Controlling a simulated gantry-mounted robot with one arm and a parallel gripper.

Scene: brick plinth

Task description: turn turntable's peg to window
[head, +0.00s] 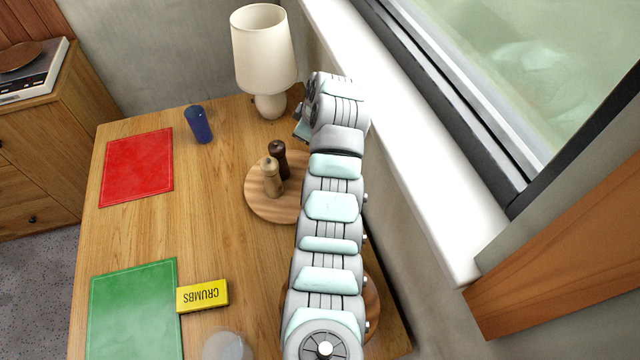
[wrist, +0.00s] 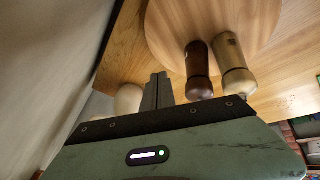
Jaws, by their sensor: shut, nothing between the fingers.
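The round wooden turntable (head: 262,206) is on the table, its right part hidden behind my arm. It also shows in the wrist view (wrist: 180,28). A dark brown mill (head: 279,158) and a light wooden mill (head: 271,180) stand on it; the wrist view shows the dark mill (wrist: 198,70) and the light mill (wrist: 232,62). I cannot make out a peg in either view. My gripper (wrist: 158,80) is shut and empty, its fingers beside the turntable's edge, apart from the mills. In the head view its fingertips are hidden. The window (head: 530,75) is on the right.
A lamp (head: 264,50) stands close behind my gripper. The white windowsill (head: 420,150) runs along my arm's right. Another round wooden piece (head: 373,305) shows under my arm. A blue cup (head: 199,125), red mat (head: 137,167), green mat (head: 134,310) and yellow CRUMBS box (head: 203,296) are left.

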